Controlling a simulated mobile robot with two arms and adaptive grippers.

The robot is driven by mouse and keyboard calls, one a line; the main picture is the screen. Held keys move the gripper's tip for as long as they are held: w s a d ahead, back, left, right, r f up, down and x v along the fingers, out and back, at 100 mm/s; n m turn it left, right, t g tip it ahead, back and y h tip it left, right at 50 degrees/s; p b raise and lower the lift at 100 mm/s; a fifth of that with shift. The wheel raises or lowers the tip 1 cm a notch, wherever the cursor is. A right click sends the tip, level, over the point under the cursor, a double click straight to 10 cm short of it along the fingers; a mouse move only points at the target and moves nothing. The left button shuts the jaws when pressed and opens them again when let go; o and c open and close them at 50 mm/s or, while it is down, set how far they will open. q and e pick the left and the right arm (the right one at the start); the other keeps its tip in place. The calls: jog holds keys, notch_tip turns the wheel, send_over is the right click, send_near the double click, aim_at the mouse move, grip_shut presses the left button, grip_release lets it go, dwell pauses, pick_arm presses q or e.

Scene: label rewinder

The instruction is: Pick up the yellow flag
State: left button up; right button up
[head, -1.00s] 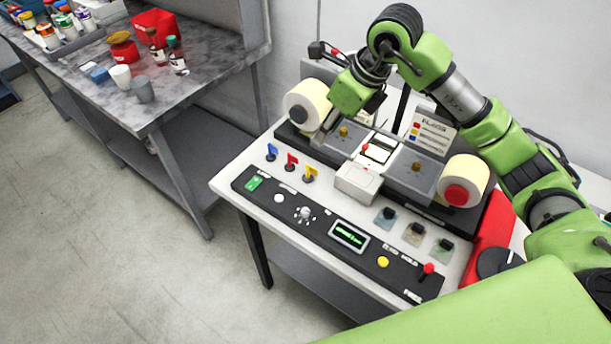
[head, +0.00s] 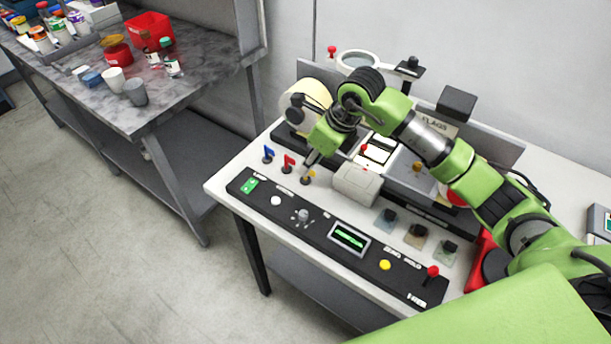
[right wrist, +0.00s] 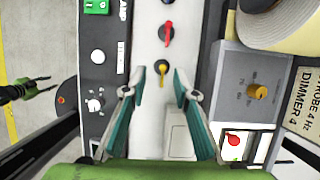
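The small yellow flag (head: 308,177) stands at the right end of a row of three on the rewinder table, partly hidden by my gripper. In the right wrist view the yellow flag (right wrist: 161,70) lies ahead, between the lines of my fingertips. My right gripper (head: 311,160) is above the flag, pointing down. In the right wrist view the right gripper (right wrist: 160,84) is open, its teal fingers apart with nothing between them. My left gripper (right wrist: 38,91) shows small at the left edge of the right wrist view, its fingers apart, over the floor.
The red flag (head: 288,163) and blue flag (head: 267,153) stand close by on the left. A black control panel (head: 320,232) runs along the front. A white roll (head: 310,92) stands behind, and a rounded white housing (head: 357,184) is on the right.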

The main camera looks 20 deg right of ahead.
jog(key=shift+f+p, duration=0.45)
jog(key=shift+f, duration=0.05)
jog(key=p+x, duration=0.1)
jog(key=x, duration=0.2)
jog(key=shift+w+d+f+p, duration=0.1)
jog(key=shift+d+f+p, duration=0.05)
jog(key=shift+f+p, duration=0.2)
jog(key=shift+w+f, duration=0.15)
jog(key=shift+f, duration=0.3)
grip_shut()
